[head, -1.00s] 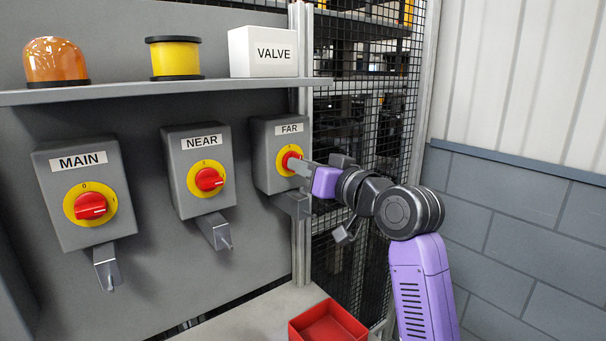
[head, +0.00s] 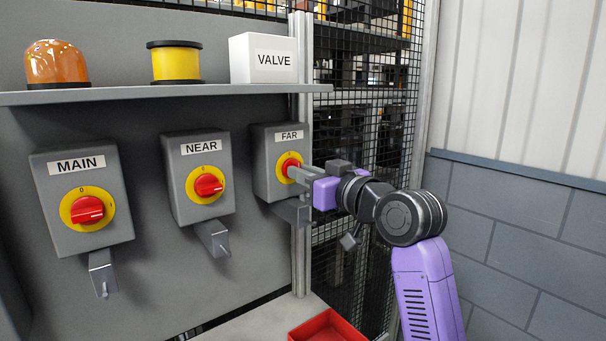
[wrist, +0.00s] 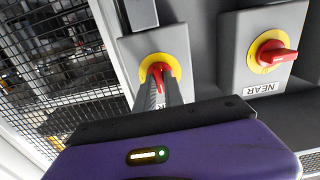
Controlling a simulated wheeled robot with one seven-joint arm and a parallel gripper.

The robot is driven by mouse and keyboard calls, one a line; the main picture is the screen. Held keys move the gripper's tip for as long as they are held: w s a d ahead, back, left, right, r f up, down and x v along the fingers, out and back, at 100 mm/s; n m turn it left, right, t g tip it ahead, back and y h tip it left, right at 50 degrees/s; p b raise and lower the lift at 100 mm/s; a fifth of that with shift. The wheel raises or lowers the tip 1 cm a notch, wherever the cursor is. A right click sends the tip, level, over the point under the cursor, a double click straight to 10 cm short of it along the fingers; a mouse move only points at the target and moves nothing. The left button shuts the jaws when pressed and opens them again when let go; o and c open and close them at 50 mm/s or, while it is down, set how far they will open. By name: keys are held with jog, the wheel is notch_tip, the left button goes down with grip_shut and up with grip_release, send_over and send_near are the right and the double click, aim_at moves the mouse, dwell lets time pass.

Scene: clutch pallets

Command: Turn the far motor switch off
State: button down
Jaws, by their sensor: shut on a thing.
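The far switch box (head: 266,183), labelled FAR, hangs at the right end of the grey panel. Its red knob (head: 289,163) sits on a yellow disc. My gripper (head: 293,172) reaches it from the right and is shut on the knob. In the wrist view the two fingers of my gripper (wrist: 161,84) stand on either side of the red knob (wrist: 157,70), on the yellow disc. The fingers hide part of the knob, and I cannot read its angle against the marks.
The NEAR box (head: 177,190) and MAIN box (head: 62,220) hang to the left, each with a hasp below. A shelf (head: 120,95) above bears an orange lamp (head: 56,64), a yellow cylinder (head: 175,62) and a VALVE box (head: 238,60). A red bin (head: 330,328) stands below.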

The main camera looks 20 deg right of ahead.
jog(key=c, duration=1.4)
grip_release()
jog(key=shift+c, duration=0.2)
jog(key=b+v, duration=0.1)
jog(key=v, duration=0.7)
jog(key=shift+w, duration=0.1)
